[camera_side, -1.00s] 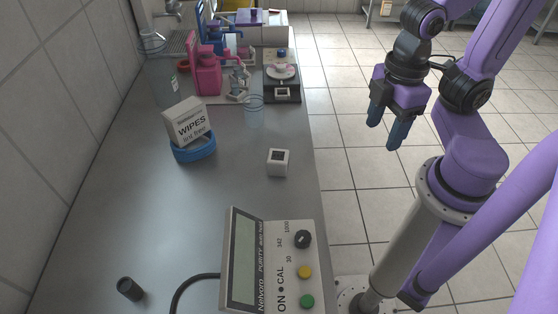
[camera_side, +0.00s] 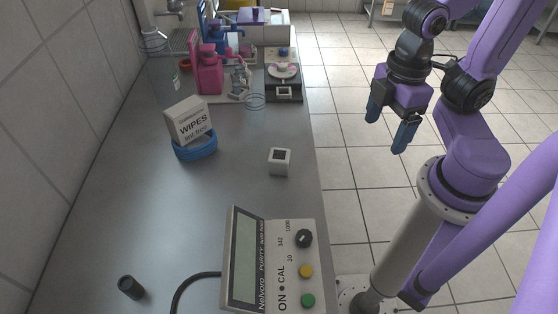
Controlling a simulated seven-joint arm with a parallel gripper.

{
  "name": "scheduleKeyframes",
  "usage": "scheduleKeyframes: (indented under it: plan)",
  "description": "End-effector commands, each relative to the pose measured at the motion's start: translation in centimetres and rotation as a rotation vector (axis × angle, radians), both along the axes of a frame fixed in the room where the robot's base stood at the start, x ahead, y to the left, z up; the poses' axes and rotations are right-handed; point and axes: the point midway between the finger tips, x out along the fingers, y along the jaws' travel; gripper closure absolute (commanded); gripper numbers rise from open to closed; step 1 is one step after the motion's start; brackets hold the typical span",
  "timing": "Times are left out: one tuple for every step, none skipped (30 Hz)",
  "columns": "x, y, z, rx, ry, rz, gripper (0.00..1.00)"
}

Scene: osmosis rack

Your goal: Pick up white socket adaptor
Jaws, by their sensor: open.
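The adaptor is in full view.
A purity meter (camera_side: 270,262) with a cable lies in front of the adaptor. A wipes box (camera_side: 188,121) in a blue ring (camera_side: 196,151) stands to its left. A black cap (camera_side: 131,287) is at front left. Pink and blue apparatus fills the back. Bench around the adaptor is clear.

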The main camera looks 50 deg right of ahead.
Motion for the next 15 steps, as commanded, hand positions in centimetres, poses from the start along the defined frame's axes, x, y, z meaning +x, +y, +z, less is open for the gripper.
scheduleKeyframes:
  plan:
    - [0.0, 0.0, 0.0, 0.0, 0.0, 0.0, 0.17]
    - [0.0, 0.0, 0.0, 0.0, 0.0, 0.0, 0.17]
    - [0.0, 0.0, 0.0, 0.0, 0.0, 0.0, 0.17]
    - [0.0, 0.0, 0.1, 0.0, 0.0, 0.0, 0.17]
    - [0.0, 0.0, 0.2, 0.001, 0.0, 0.0, 0.17]
    - [0.0, 0.1, 0.5, 0.003, -0.001, 0.0, 0.17]
    - [0.1, 0.1, 0.8, 0.004, -0.002, 0.0, 0.17]
    - [0.1, 0.1, 1.2, 0.004, -0.002, 0.0, 0.17]
    - [0.1, 0.1, 1.8, 0.006, -0.003, -0.001, 0.17]
    - [0.1, 0.1, 2.4, 0.008, -0.004, -0.001, 0.17]
    - [0.1, 0.1, 3.1, 0.009, -0.005, 0.0, 0.17]
    - [0.1, 0.2, 3.9, 0.008, -0.004, 0.001, 0.17]
    - [0.1, 0.2, 4.6, 0.009, -0.005, 0.001, 0.17]
    - [0.1, 0.1, 5.3, 0.009, -0.005, 0.001, 0.17]
    - [0.6, 0.2, 5.0, -0.03, -0.007, 0.024, 0.17]
